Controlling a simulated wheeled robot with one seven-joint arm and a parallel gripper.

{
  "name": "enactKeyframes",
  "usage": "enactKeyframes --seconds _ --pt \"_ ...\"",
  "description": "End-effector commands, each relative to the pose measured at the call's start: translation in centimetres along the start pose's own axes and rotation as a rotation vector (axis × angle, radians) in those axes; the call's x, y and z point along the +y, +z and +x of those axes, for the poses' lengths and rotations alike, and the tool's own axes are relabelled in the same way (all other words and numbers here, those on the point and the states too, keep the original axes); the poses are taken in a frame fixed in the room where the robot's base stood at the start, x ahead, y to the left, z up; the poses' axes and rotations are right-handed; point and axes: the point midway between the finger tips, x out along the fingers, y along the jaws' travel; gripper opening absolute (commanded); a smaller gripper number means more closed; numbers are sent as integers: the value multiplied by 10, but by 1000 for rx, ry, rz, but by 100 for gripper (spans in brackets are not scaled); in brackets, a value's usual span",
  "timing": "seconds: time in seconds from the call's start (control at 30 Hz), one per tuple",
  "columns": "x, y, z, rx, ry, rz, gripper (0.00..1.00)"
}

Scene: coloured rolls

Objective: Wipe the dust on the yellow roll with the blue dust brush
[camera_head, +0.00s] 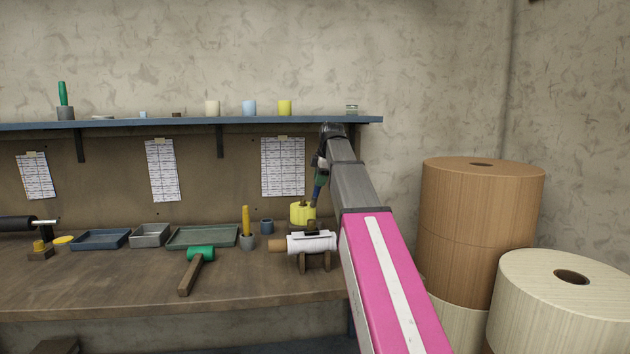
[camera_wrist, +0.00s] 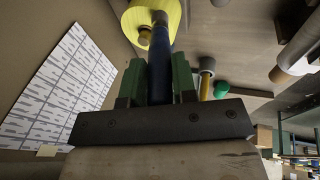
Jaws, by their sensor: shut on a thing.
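The yellow roll (camera_head: 302,215) stands at the back of the bench, just behind the white roll. My gripper (camera_head: 321,178) is above it and slightly to the right, pointing down. It is shut on the blue dust brush (camera_head: 316,196), whose lower end reaches the yellow roll's right side. In the wrist view the green fingers (camera_wrist: 157,82) clamp the blue brush (camera_wrist: 160,62) between them. Its far end overlaps the yellow roll (camera_wrist: 172,14) there. I cannot tell whether they touch. Dust on the roll is too small to make out.
A white roll (camera_head: 325,242) on a wooden stand sits in front. A green mallet (camera_head: 200,254), trays (camera_head: 204,236) and a grey cup (camera_head: 247,242) lie left. A blue shelf (camera_head: 190,123) hangs above. Large wooden rolls (camera_head: 480,200) stand right. The bench's front left is clear.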

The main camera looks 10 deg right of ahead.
Motion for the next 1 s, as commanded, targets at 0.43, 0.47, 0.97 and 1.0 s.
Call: enactKeyframes --seconds 0.43,0.47,0.97,1.0 --pt "3 -1 -6 1 1 -1 2" --pt "3 -1 -8 1 2 -1 2" --pt "16 -8 -48 1 1 -1 2" --pt "17 -9 -51 1 0 -1 2"
